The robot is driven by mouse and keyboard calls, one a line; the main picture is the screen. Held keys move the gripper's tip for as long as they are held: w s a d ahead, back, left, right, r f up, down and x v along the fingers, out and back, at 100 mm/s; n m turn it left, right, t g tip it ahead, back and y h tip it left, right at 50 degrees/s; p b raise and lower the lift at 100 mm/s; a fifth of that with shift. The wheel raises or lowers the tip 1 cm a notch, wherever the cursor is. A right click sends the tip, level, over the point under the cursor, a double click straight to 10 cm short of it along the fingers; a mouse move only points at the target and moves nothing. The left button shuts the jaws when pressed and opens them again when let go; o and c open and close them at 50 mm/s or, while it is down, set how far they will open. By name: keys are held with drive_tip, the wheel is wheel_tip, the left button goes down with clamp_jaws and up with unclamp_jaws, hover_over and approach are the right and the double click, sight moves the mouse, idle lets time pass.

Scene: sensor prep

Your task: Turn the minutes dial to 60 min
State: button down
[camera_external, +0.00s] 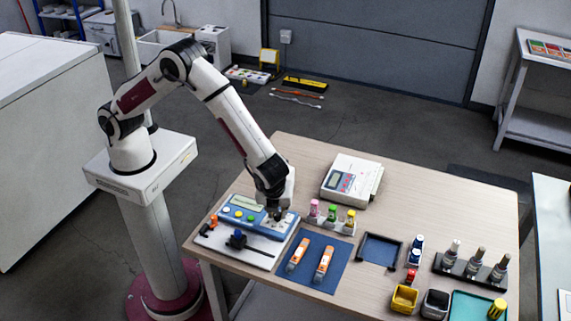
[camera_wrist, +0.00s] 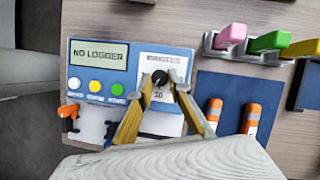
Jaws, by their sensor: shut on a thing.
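The minutes dial (camera_wrist: 159,76) is a small black knob on a white label plate of the blue device (camera_wrist: 75,30). My gripper (camera_wrist: 159,82) has its two yellowish fingers closed around the knob, one on each side. The printed scale around it is mostly hidden or blurred, so the dial's setting cannot be read. A number shows below the knob but is not clear. The device's display (camera_wrist: 98,54) reads "NO LOGGER". In the external view my gripper (camera_external: 276,212) reaches down to the right part of the device (camera_external: 232,216), and the dial is hidden there.
White, yellow and green buttons (camera_wrist: 95,87) lie left of the dial. An orange-and-black clamp-like part (camera_wrist: 69,113) is at the device's lower left. Two orange-and-white loggers (camera_external: 323,262) lie on a blue mat (camera_external: 338,284). A rack with pink, green and yellow items (camera_external: 332,213) stands close behind.

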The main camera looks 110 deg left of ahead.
drive_tip(key=shift+a+n, duration=0.1)
drive_tip(key=shift+n, duration=0.6)
drive_tip(key=shift+g, duration=0.3)
drive_tip(key=c, duration=1.9)
unclamp_jaws()
